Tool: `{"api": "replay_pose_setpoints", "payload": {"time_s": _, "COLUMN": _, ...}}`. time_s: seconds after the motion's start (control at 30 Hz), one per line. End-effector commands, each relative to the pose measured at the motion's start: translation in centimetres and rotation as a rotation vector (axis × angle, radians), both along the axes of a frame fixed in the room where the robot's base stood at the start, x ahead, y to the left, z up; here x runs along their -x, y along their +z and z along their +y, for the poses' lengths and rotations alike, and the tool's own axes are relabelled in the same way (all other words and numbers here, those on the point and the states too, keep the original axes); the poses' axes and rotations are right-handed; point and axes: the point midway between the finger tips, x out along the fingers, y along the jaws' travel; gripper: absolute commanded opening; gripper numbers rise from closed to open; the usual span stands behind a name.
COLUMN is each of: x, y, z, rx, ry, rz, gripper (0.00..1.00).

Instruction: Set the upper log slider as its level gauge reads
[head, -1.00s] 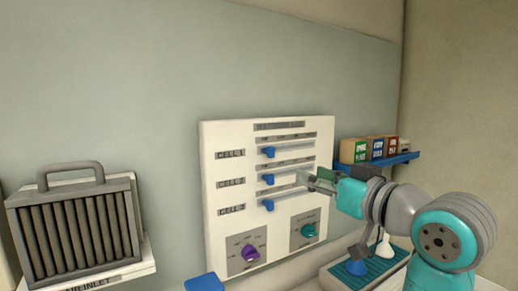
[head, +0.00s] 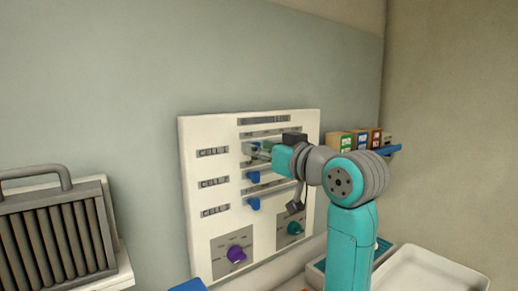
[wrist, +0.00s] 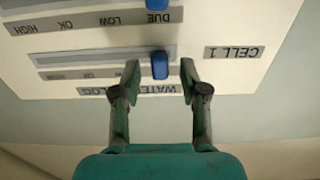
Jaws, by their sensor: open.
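The upper log slider, a blue handle (wrist: 159,66), sits in the top slot beside the CELL 1 label (wrist: 234,52) in the wrist view, which is upside down. It is at the slot's end nearest that label, around DUE on the scale below. My gripper (wrist: 160,72) is open, with one finger on each side of the handle and small gaps visible. In the head view my gripper (head: 257,152) is at the top row of the white panel (head: 195,205) and largely hides this handle. I can make out no level gauge.
The middle slider (head: 253,177) and lower slider (head: 253,203) are just below my gripper. A purple knob (head: 236,254) and a teal knob (head: 295,228) are lower on the panel. A blue shelf with boxes (head: 340,143) is at right; a grey filter (head: 55,235) stands at left.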

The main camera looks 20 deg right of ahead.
Motion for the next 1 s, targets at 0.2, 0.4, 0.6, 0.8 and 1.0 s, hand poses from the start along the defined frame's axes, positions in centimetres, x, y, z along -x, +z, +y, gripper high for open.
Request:
{"api": "replay_pose_setpoints", "payload": {"time_s": 0.2, "x": -1.0, "y": 0.0, "z": 0.3, "rx": 0.0, "ry": -0.001, "rz": 0.001, "gripper": 0.44}}
{"api": "replay_pose_setpoints", "payload": {"time_s": 0.4, "x": -1.0, "y": 0.0, "z": 0.3, "rx": 0.0, "ry": -0.001, "rz": 0.001, "gripper": 0.44}}
{"api": "replay_pose_setpoints", "payload": {"time_s": 0.6, "x": -1.0, "y": 0.0, "z": 0.3, "rx": 0.0, "ry": -0.001, "rz": 0.001, "gripper": 0.01}}
{"api": "replay_pose_setpoints", "payload": {"time_s": 0.8, "x": -1.0, "y": 0.0, "z": 0.3, "rx": 0.0, "ry": -0.001, "rz": 0.001, "gripper": 0.0}}
{"api": "replay_pose_setpoints", "payload": {"time_s": 1.0, "x": -1.4, "y": -0.1, "z": -0.8, "rx": 0.0, "ry": -0.002, "rz": 0.002, "gripper": 0.0}}
